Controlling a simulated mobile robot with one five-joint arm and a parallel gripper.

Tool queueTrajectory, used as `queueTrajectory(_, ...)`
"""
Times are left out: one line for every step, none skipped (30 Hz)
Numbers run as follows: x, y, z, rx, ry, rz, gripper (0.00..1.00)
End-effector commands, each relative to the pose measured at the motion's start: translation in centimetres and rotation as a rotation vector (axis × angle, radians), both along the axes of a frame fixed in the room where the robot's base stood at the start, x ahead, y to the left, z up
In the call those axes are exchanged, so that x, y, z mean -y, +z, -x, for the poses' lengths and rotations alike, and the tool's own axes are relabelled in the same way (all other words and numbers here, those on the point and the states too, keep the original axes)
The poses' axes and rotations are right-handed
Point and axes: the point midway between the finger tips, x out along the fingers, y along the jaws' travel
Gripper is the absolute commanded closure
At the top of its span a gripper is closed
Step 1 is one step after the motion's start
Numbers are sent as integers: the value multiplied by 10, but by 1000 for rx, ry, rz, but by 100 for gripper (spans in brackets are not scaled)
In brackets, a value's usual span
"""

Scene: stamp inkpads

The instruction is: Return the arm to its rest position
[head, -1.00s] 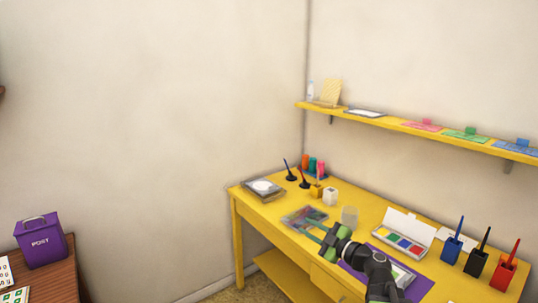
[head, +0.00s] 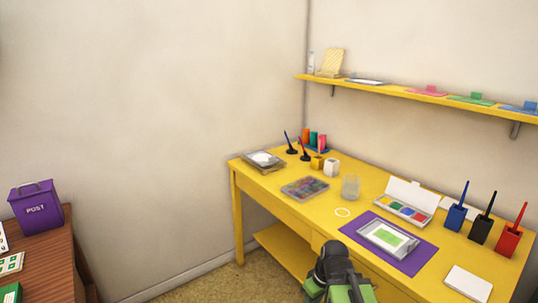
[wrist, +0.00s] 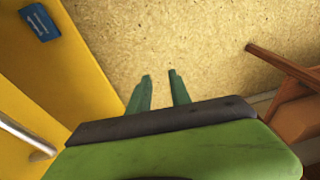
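My arm is folded low in front of the yellow desk (head: 300,211), with its green and dark links at the bottom edge of the head view. My gripper's fingers do not show clearly in that view. In the wrist view my gripper (wrist: 160,76) points at the tan floor (wrist: 200,40). Its two green fingertips stand apart with only floor seen between them, so it is open and empty.
The yellow desk side (wrist: 60,80) lies left in the wrist view, with a silver handle (wrist: 28,138). A brown wooden leg (wrist: 285,70) is at the right. On the desk are a purple mat (head: 378,248), a paint box (head: 402,206) and a clear cup (head: 350,187).

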Motion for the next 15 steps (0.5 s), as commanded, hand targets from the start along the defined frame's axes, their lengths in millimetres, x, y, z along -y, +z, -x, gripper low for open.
queueTrajectory(12,-2,7,-42,-105,42,75)
queueTrajectory(19,-3,10,-63,-171,66,75)
queueTrajectory(27,-3,15,-89,-259,95,75)
queueTrajectory(32,-4,18,-104,-322,111,75)
queueTrajectory(36,-4,21,-119,-385,125,75)
queueTrajectory(40,-4,24,-135,-465,137,75)
queueTrajectory(40,-4,26,-148,-524,137,75)
queueTrajectory(40,-4,28,-158,-582,133,75)
queueTrajectory(36,9,27,-160,-624,129,75)
queueTrajectory(35,24,27,-159,-617,129,75)
queueTrajectory(35,33,27,-158,-615,128,75)
queueTrajectory(34,43,27,-158,-615,128,75)
queueTrajectory(34,52,27,-157,-614,128,75)
queueTrajectory(34,60,27,-158,-614,127,75)
queueTrajectory(34,72,27,-158,-613,127,75)
